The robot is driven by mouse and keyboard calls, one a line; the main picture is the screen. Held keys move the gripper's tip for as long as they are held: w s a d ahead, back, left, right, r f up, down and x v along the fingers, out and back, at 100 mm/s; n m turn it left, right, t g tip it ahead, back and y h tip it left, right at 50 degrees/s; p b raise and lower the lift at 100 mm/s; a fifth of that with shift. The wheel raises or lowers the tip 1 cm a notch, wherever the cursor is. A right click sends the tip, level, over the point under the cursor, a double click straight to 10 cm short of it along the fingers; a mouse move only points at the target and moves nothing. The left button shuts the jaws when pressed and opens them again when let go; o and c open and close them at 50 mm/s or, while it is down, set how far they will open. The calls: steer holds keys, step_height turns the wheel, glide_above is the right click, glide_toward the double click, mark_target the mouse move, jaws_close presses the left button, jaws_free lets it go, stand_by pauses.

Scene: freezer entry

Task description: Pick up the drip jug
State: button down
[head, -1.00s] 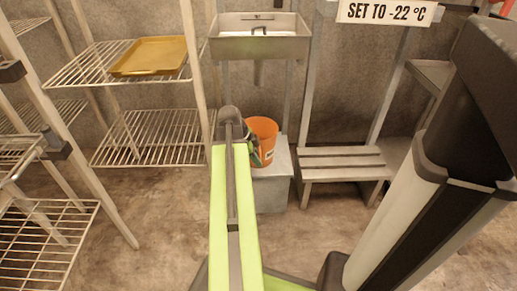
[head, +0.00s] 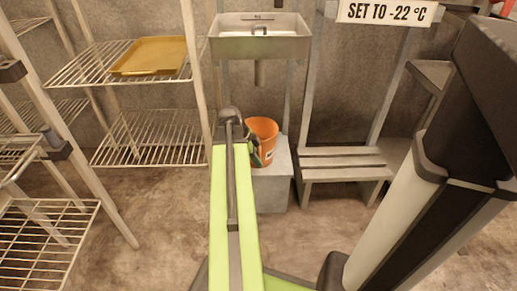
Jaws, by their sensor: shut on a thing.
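The drip jug (head: 266,131) is an orange, open-topped vessel in the head view, upright at the grey block below the sink. Its left and lower parts are partly hidden by my arm and gripper. My gripper (head: 257,154) shows only as a small dark and green part beside the end of my lime-green arm. It is against the jug's left side and shut on it. The fingertips are not clear. I cannot tell whether the jug's base touches the block.
The grey block (head: 271,187) stands under a metal sink (head: 260,45) with a drain pipe. A slatted bench (head: 342,163) is to the right. Wire shelves (head: 150,138) stand to the left, with a yellow tray (head: 149,55) on the upper one. The floor between is clear.

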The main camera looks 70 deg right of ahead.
step_height(320, 180, up, 4)
steer(key=p, duration=0.4)
steer(key=shift+r, duration=0.15)
steer(key=s+d+r+p, duration=0.1)
steer(key=s+r+p, duration=0.5)
steer(key=s, duration=0.5)
steer(key=shift+s+r+p, duration=0.35)
steer(key=shift+p, duration=0.2)
